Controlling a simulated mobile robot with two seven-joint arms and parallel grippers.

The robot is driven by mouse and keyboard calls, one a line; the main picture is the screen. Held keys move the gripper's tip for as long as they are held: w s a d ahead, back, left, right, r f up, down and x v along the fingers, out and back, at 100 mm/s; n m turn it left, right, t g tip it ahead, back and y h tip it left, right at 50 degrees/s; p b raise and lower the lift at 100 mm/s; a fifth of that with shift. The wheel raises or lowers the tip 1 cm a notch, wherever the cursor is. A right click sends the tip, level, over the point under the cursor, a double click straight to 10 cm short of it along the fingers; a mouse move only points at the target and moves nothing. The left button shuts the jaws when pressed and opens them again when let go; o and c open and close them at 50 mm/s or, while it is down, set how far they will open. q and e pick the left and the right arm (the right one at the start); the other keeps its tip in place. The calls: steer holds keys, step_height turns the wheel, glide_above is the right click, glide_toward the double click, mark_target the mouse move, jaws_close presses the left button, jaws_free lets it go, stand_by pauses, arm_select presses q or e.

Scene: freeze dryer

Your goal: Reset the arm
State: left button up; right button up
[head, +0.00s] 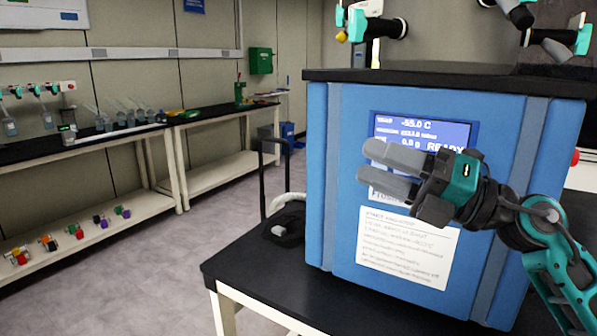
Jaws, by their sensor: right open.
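My right gripper (376,167) comes in from the right on its teal and black arm. Its two grey fingers are parted and point left, with nothing between them. It is in front of the blue freeze dryer (340,215) and hides part of the display (425,127). The display reads -55.0 C and READY. Whether the fingers touch the front panel cannot be told. My left gripper is not in view.
The freeze dryer stands on a black-topped table (275,262). A white instruction sheet (405,246) is on its front. Lab benches (215,124) with bottles and small coloured items run along the left wall. The grey floor (150,265) between is clear.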

steer(key=d+f+m+t+h, duration=0.2)
steer(key=f+m+t+h, duration=0.2)
steer(key=f+m, duration=0.45)
steer(key=s+d+f+m+t+h, duration=0.1)
steer(key=d+f+m+t+h, duration=0.2)
steer(key=f+m, duration=0.55)
steer(key=d+f+m+t+h, duration=0.1)
steer(key=f+m+t+h, duration=0.3)
steer(key=f+m+h, duration=0.35)
steer(key=s+f+m+g+h, duration=0.1)
steer(key=s+f+m+g, duration=0.3)
steer(key=s+f, duration=0.4)
steer(key=s+f+m+g+h+p, duration=0.1)
steer(key=s+f+m+g, duration=0.3)
steer(key=f, duration=1)
steer(key=s+m, duration=0.2)
steer(key=s, duration=0.2)
steer(key=shift+s+d+f+h, duration=0.35)
steer(key=shift+d+f, duration=0.05)
steer(key=shift+m, duration=0.25)
steer(key=shift+c, duration=0.4)
